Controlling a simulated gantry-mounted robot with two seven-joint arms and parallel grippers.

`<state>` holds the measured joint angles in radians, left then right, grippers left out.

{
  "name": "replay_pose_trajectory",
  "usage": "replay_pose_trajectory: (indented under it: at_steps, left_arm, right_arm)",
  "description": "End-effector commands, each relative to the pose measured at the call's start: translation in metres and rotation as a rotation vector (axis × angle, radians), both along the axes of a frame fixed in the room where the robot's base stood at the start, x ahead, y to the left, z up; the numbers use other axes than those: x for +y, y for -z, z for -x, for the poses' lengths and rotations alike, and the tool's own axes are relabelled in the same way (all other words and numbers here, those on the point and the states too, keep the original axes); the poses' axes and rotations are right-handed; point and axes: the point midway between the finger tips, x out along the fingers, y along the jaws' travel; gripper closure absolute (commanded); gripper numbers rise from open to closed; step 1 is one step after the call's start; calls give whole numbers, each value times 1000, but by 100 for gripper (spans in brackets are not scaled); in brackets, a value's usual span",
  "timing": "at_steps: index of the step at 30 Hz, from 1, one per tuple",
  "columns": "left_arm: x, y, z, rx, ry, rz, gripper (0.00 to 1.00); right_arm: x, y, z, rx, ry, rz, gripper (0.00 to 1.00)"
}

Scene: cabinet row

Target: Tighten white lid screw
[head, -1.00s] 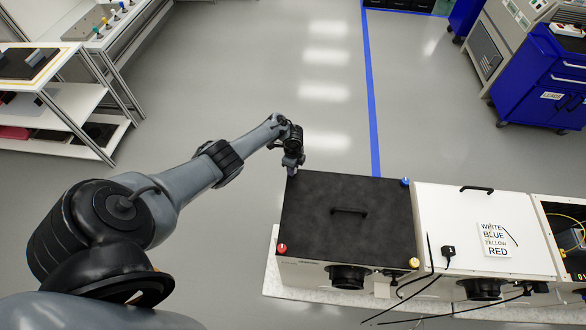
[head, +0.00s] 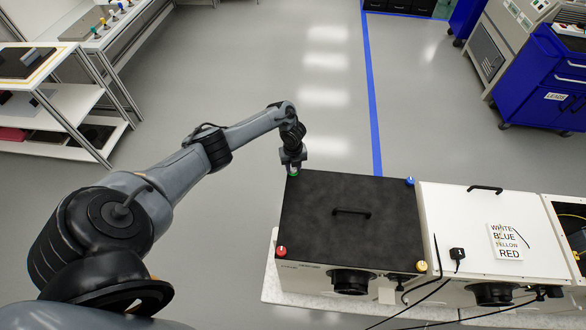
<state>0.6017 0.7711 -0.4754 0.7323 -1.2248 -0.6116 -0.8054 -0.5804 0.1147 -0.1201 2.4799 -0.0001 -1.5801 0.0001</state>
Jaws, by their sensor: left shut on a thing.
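The black lid (head: 345,222) lies on a box, with a handle (head: 351,212) in its middle. A red screw (head: 281,251) sits at its near left corner, a yellow screw (head: 422,266) at the near right and a blue screw (head: 409,182) at the far right. A small greenish-white spot shows at the fingertips. I cannot tell how deep the screw sits. My right gripper is out of view.
A white box (head: 460,215) stands right of the black lid, bearing a card (head: 505,242) that reads WHITE, BLUE, YELLOW, RED. Black cables (head: 435,285) hang at its front left. Open floor (head: 240,80) lies behind the boxes.

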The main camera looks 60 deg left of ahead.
Motion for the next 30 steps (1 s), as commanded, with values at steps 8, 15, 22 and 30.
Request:
replay_pose_trajectory:
  at_steps: [8, 15, 22, 30]
  left_arm:
    - [0, 0, -1, -2, 98, 0, 98]
    - [0, -1, -1, -2, 119, 0, 98]
    - [0, -1, -1, -2, 119, 0, 98]
    - [0, -1, -1, -2, 118, 0, 42]
  right_arm:
    - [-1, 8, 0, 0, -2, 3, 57]
    - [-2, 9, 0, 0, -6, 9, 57]
    - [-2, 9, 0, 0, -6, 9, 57]
    - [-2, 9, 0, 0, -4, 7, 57]
